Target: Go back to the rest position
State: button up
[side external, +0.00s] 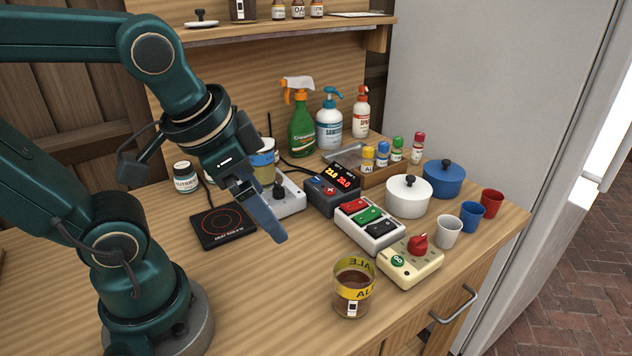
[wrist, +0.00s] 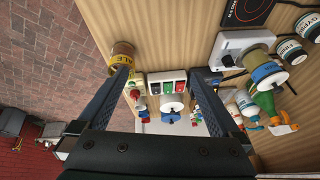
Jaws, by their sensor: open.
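My gripper (side external: 270,222) hangs in the air over the middle of the wooden worktop (side external: 285,290), tilted down, with nothing held. In the side view its two fingers line up one behind the other. In the wrist view (wrist: 163,75) the fingers stand wide apart with a clear gap between them. The glass beaker with the yellow ALE band (side external: 352,292) and brown contents stands upright on the worktop, apart from the gripper. In the wrist view the beaker (wrist: 121,58) shows just beyond the left fingertip.
A black hot plate (side external: 222,226) lies left of the gripper. A switch box (side external: 369,225), a cream knob box (side external: 410,262), pots and cups fill the right side. The front-left worktop is clear.

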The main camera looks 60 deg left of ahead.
jog(key=shift+s+d+f+n+t+h, duration=0.3)
jog(key=shift+s+d+n+t+h, duration=0.15)
jog(key=shift+d+n, duration=0.35)
jog(key=shift+a, duration=0.1)
dwell(0.6)
